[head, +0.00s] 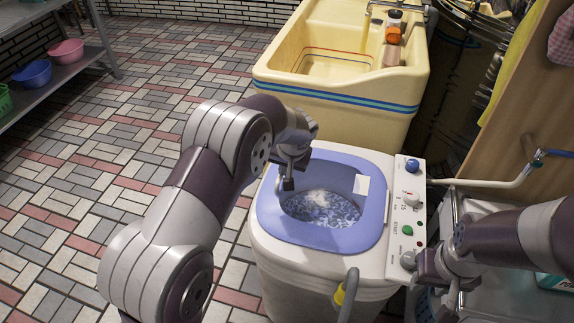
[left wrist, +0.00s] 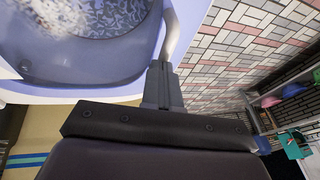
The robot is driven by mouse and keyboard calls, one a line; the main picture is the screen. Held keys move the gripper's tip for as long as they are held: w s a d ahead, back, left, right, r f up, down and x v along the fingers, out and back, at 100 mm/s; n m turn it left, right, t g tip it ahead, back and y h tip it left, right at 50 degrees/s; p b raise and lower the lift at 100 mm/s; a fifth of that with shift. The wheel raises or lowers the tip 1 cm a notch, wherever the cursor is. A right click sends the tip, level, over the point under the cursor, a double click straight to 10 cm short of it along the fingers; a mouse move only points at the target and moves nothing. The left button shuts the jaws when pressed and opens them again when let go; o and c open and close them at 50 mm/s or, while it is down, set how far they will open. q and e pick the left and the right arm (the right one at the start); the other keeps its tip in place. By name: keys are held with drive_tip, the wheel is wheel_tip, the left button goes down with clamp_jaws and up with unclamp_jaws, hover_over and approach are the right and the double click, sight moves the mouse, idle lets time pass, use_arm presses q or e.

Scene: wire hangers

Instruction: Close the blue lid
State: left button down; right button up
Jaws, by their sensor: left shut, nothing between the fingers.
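The washing machine (head: 270,262) stands in the middle of the head view, with a blue surround (head: 335,238) about its top opening. The opening shows a speckled blue-white drum inside (head: 320,207). I cannot clearly tell a separate lid from this blue part. My left gripper (head: 286,184) is shut and empty, over the left edge of the blue part. In the left wrist view its closed fingertips (left wrist: 161,72) are close to a pale curved edge (left wrist: 183,28); contact is unclear. My right gripper (head: 453,290) is beside the control panel's near end, its fingers unclear.
The control panel (head: 404,222) with several knobs runs along the machine's right side. A grey hose (head: 346,292) is at its front. A cream sink (head: 340,98) stands behind. A shelf (head: 85,58) with bowls is far left. Tiled floor (head: 70,190) is open at left.

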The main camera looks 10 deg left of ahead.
use_arm(q)
drive_tip(key=shift+s+f, duration=0.15)
drive_tip(key=shift+s, duration=0.05)
drive_tip(key=p+v, duration=0.2)
drive_tip(key=v, duration=1)
drive_tip(key=shift+r, duration=0.45)
drive_tip(key=s+a+f+g+h, duration=0.1)
drive_tip(key=s+a+f, duration=0.15)
drive_tip(key=s, duration=0.85)
drive_tip(key=s+a+f+g+h, duration=0.15)
drive_tip(key=s+f, duration=0.25)
drive_tip(key=s, duration=0.7)
wheel_tip(320, 180, up, 20)
drive_tip(key=p, duration=1.9)
drive_tip(key=shift+w+a+f, duration=0.2)
drive_tip(key=shift+w+a, duration=0.05)
drive_tip(key=shift+a, duration=0.25)
